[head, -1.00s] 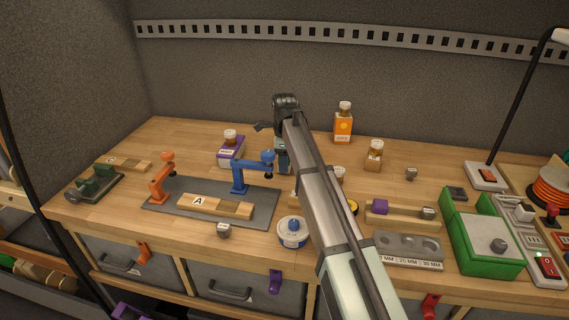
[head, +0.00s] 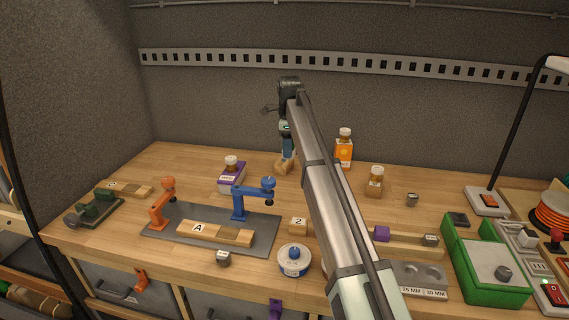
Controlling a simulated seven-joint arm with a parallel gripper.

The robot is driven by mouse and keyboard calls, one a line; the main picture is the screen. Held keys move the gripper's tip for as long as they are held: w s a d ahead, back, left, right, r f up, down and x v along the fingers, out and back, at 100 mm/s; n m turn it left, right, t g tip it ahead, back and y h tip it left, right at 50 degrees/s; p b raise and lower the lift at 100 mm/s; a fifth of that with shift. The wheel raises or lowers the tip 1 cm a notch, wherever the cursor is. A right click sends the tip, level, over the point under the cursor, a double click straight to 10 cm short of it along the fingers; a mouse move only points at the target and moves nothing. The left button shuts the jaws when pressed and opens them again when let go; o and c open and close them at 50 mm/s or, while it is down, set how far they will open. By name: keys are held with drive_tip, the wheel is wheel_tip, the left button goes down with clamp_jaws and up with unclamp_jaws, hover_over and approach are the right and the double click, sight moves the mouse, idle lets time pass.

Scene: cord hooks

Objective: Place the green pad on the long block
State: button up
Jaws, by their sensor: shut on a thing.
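My gripper (head: 288,153) is at the back middle of the bench, small and partly covered by my own arm. It is shut, with a small tan wooden piece (head: 283,167) at its fingertips; the grip itself is too small to see clearly. I cannot pick out a green pad. A long wooden block marked A (head: 205,231), with a darker right end, lies flat on the grey mat (head: 163,236). I cannot tell which is the long block meant.
A blue clamp-like stand (head: 240,205) and an orange one (head: 160,208) rise from the mat. Bottles (head: 344,153) stand behind. A block marked 2 (head: 298,226) and a round tin (head: 294,262) are in front. A green box (head: 485,268) sits at the right.

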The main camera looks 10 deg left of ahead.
drive_tip(key=w+a+r, duration=0.3)
drive_tip(key=w+a, duration=0.1)
drive_tip(key=w, duration=0.6)
drive_tip(key=shift+d+f, duration=0.2)
drive_tip(key=shift+f, duration=4.9)
drive_tip(key=shift+f, duration=0.15)
drive_tip(key=o, duration=1.1)
drive_tip(key=shift+c, duration=0.2)
wheel_tip(320, 180, up, 12)
drive_tip(key=shift+r, duration=0.2)
